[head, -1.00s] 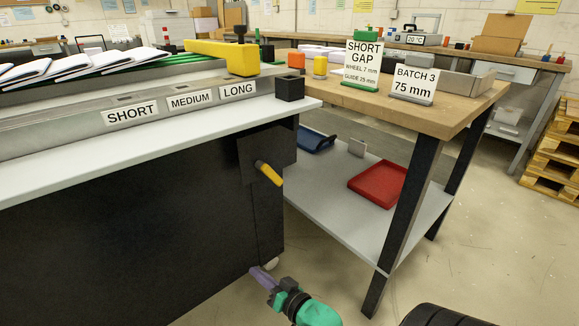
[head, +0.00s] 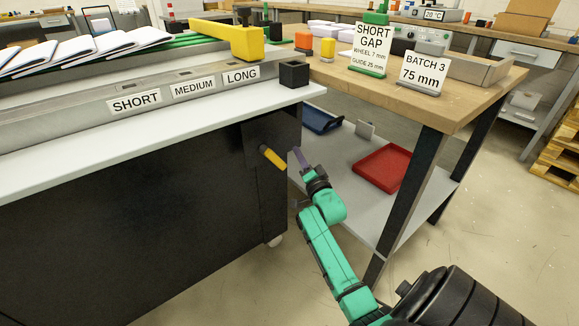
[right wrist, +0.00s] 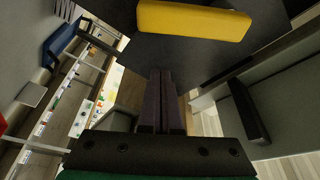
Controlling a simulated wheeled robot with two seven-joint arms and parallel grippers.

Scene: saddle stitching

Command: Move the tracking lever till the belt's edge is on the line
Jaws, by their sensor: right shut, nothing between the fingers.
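The tracking lever (head: 272,156) is a short yellow handle on a dark plate at the end of the machine. It also shows as a yellow bar (right wrist: 193,20) at the top of the right wrist view. My right gripper (head: 297,152) is shut and empty, just right of the lever and apart from it. Its two dark fingers (right wrist: 160,100) lie together in the right wrist view, pointing towards the dark plate below the yellow bar. Green strips (head: 190,41) run under the folded white sheets; I cannot make out a belt edge or line. My left gripper is out of view.
The machine's white ledge (head: 180,125) overhangs the lever side. A wooden bench (head: 400,96) with a lower shelf stands to the right, holding a red tray (head: 382,167) and a blue tray (head: 320,119). A bench leg (head: 420,180) stands right of my arm.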

